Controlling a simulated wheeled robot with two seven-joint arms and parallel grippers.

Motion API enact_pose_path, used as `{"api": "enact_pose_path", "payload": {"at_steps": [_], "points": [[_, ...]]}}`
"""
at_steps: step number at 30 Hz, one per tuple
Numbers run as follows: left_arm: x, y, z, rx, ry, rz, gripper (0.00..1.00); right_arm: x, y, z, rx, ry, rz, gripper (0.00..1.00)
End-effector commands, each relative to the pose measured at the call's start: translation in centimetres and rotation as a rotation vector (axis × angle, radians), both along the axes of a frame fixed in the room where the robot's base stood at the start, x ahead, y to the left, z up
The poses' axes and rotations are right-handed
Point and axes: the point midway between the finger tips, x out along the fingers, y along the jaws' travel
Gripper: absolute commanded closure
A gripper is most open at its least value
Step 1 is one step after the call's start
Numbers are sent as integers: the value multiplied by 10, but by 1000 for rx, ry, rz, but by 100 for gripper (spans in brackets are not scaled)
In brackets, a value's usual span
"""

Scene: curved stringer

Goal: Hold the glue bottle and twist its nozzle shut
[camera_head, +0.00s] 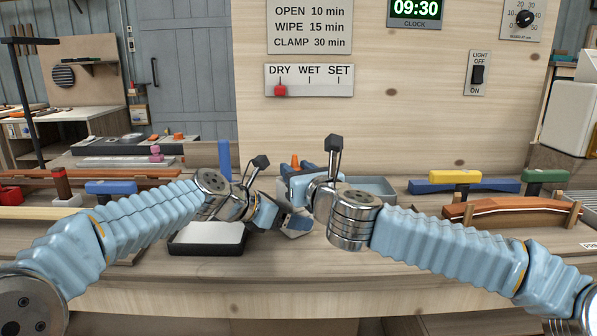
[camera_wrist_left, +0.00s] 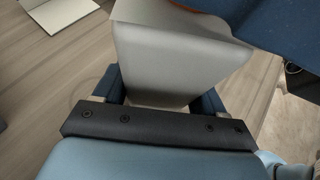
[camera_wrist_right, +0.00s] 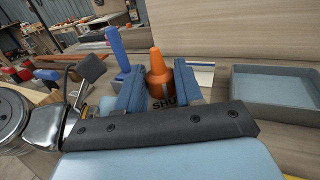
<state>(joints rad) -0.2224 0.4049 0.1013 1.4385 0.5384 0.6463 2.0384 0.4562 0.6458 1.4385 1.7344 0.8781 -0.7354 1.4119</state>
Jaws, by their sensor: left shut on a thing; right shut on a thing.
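The glue bottle (camera_wrist_left: 175,62) shows in the left wrist view as a pale grey-white body between the dark blue fingers of my left gripper (camera_wrist_left: 160,90), which is shut on it. In the right wrist view the orange nozzle (camera_wrist_right: 157,68) points up between the blue fingers of my right gripper (camera_wrist_right: 159,88), which is shut on it. Dark letters reading "SHU" show just below the nozzle, partly cut off. In the head view only the orange tip (camera_head: 295,160) shows clearly; my grippers hide most of the bottle.
A grey-blue open tray (camera_wrist_right: 280,88) stands right of the bottle. A dark tray with a white pad (camera_head: 207,250) lies at the front left. A blue upright post (camera_wrist_right: 116,48) stands behind. A curved wooden piece (camera_head: 512,211) and colored clamps lie farther right.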

Motion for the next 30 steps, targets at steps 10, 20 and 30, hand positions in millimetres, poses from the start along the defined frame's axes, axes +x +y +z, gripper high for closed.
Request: {"api": "enact_pose_path", "payload": {"at_steps": [10,20,30], "points": [[0,0,0,0,0,0,56,0,0,0,1,-1,-26,61],[0,0,0,0,0,0,56,0,0,0,1,-1,-26,38],[0,0,0,0,0,0,56,-28,-11,0,-5,-4,-28,38]]}}
